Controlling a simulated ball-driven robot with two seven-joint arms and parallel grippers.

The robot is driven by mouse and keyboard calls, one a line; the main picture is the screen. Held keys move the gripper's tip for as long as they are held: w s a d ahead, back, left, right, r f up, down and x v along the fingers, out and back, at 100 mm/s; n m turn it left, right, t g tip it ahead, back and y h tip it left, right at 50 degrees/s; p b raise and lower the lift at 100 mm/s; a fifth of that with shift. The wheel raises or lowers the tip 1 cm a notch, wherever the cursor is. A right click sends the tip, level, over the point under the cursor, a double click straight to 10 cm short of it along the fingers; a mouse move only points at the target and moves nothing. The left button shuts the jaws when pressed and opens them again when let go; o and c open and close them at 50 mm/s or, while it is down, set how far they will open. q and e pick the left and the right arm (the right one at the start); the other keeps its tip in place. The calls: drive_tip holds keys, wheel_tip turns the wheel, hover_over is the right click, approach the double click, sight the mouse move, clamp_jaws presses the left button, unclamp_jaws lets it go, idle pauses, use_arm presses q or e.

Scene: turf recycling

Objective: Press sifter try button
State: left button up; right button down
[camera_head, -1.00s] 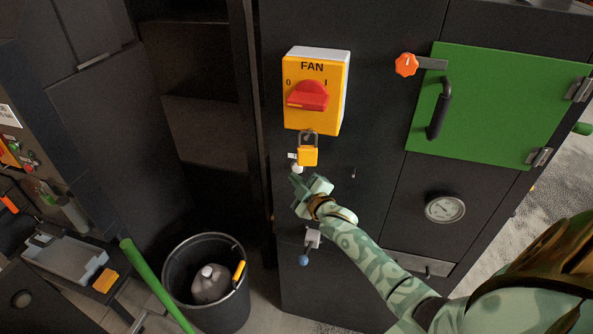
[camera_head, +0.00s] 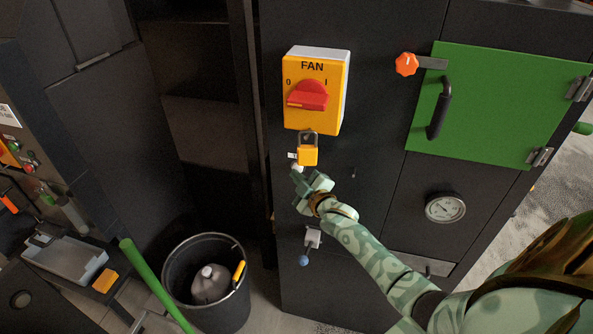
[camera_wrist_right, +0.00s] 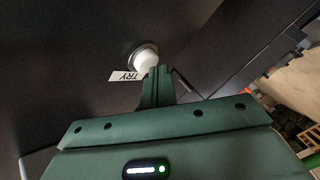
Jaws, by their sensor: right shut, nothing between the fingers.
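The sifter try button is a small white round button (camera_wrist_right: 145,60) in a metal ring on the dark panel, with a white "TRY" label (camera_wrist_right: 126,76) beside it in the right wrist view. In the head view the button (camera_head: 297,168) sits just below the yellow padlock. My right gripper (camera_wrist_right: 158,72) is shut and empty, its fingertips at the button's lower edge in the wrist view. In the head view the right gripper (camera_head: 298,180) is just below the button. Whether the tips touch it I cannot tell. My left gripper is not in view.
A yellow FAN switch box (camera_head: 316,92) with a red knob and a yellow padlock (camera_head: 307,153) are above the button. A toggle with a blue ball (camera_head: 304,260) is below. A green door (camera_head: 500,105) is right, a black bin (camera_head: 207,300) lower left.

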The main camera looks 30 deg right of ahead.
drive_tip(key=shift+w+d, duration=0.15)
drive_tip(key=shift+d, duration=0.05)
drive_tip(key=shift+a, duration=0.1)
drive_tip(key=shift+s+a+p, duration=0.4)
drive_tip(key=shift+s+a, duration=0.1)
idle(0.4)
drive_tip(key=s+a+p, duration=0.2)
drive_tip(key=s+a, duration=0.2)
drive_tip(key=shift+a+p, duration=0.3)
drive_tip(key=shift+p, duration=0.05)
idle(0.6)
